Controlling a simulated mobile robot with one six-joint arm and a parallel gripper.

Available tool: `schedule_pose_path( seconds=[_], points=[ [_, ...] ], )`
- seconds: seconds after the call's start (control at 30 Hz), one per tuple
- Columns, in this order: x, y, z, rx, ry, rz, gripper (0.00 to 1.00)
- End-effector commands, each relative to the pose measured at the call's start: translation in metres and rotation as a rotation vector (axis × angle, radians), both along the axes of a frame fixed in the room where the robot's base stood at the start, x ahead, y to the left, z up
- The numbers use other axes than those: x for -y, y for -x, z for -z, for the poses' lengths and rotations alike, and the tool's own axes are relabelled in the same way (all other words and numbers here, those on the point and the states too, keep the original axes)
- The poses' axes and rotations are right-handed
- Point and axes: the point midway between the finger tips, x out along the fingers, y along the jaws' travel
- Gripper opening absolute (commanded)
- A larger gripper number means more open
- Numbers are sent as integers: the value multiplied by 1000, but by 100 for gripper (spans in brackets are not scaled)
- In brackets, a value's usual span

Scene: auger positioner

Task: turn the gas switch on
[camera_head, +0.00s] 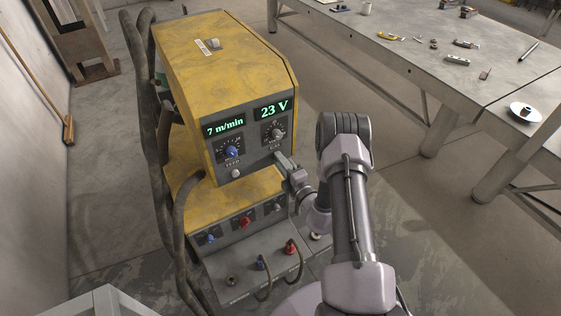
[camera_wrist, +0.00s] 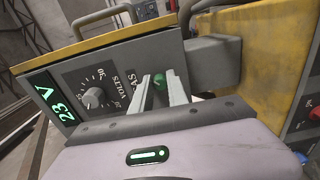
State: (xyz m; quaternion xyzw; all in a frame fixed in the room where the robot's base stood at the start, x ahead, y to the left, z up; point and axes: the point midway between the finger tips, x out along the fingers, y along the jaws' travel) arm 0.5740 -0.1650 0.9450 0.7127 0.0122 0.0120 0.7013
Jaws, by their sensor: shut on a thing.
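The yellow welding machine (camera_head: 220,80) has a grey front panel with "7 m/min" and "23 V" green displays. In the wrist view, the gas switch (camera_wrist: 159,80) shows as a small green piece beside partly covered "AS" lettering. My gripper (camera_wrist: 158,86) has its two pale fingers on either side of the switch, shut on it. In the head view, my gripper (camera_head: 283,160) reaches the panel's lower right, below the volts knob (camera_head: 277,134). The switch is hidden there by the gripper. The volts knob also shows in the wrist view (camera_wrist: 93,98), left of the fingers.
A blue feed knob (camera_head: 232,152) sits left on the panel. A lower unit has red and blue knobs and cable plugs (camera_head: 290,247). Thick hoses (camera_head: 150,100) hang at the machine's left. A workbench (camera_head: 400,55) with tools stands at right. Floor between is clear.

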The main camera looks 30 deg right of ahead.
Motion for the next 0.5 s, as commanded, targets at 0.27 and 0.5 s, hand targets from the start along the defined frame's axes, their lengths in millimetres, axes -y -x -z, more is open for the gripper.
schedule_pose_path(
  seconds=[0.27,0.5],
  points=[
    [0,0,1,-1,0,0,41],
    [0,0,0,-1,1,0,41]
  ],
)
